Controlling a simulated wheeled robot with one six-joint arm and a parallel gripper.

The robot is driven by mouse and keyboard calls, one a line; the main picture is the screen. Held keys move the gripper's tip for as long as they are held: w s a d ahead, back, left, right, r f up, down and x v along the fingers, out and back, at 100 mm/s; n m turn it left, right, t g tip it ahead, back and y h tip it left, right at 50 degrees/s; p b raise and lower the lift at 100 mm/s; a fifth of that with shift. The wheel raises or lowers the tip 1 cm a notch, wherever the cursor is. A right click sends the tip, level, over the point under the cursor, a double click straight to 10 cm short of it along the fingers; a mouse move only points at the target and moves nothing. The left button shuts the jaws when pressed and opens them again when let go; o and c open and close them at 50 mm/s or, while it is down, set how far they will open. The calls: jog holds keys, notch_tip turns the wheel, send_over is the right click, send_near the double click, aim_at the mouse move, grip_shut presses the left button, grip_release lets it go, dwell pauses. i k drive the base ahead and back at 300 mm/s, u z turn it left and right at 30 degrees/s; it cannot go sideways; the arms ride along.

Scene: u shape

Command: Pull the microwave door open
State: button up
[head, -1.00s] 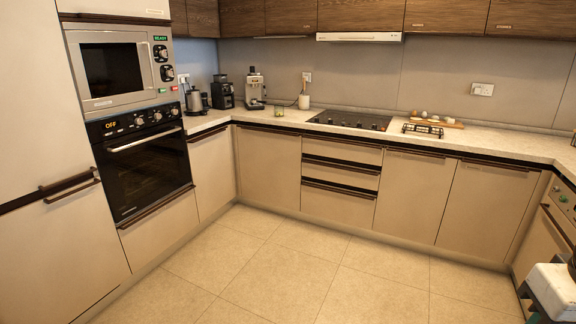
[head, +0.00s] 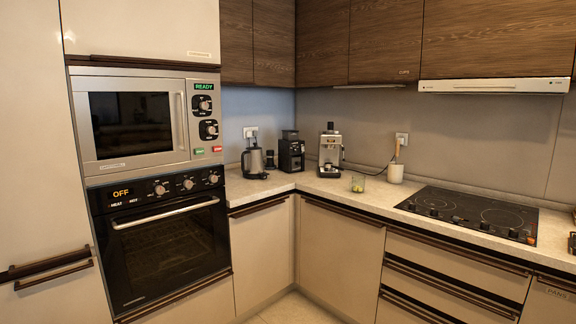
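The microwave (head: 132,122) is built into the tall cabinet at the left, above the oven. Its door (head: 131,160) is shut, with a dark window and a pale frame. A vertical handle (head: 181,121) runs along the door's right edge. To the right of the door are a green READY display (head: 204,87), two black knobs, and a green and a red button. My gripper is not in view.
The black oven (head: 165,240) below reads OFF and is shut. The counter (head: 270,185) to the right holds a kettle (head: 255,161), a grinder (head: 291,152), a coffee machine (head: 330,152), a glass and a cooktop (head: 475,213). Little floor shows.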

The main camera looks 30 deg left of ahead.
aim_at(125, 124)
jog(key=i, duration=0.55)
jog(key=u, duration=2.5)
jog(key=i, duration=2.5)
jog(key=z, duration=1.3)
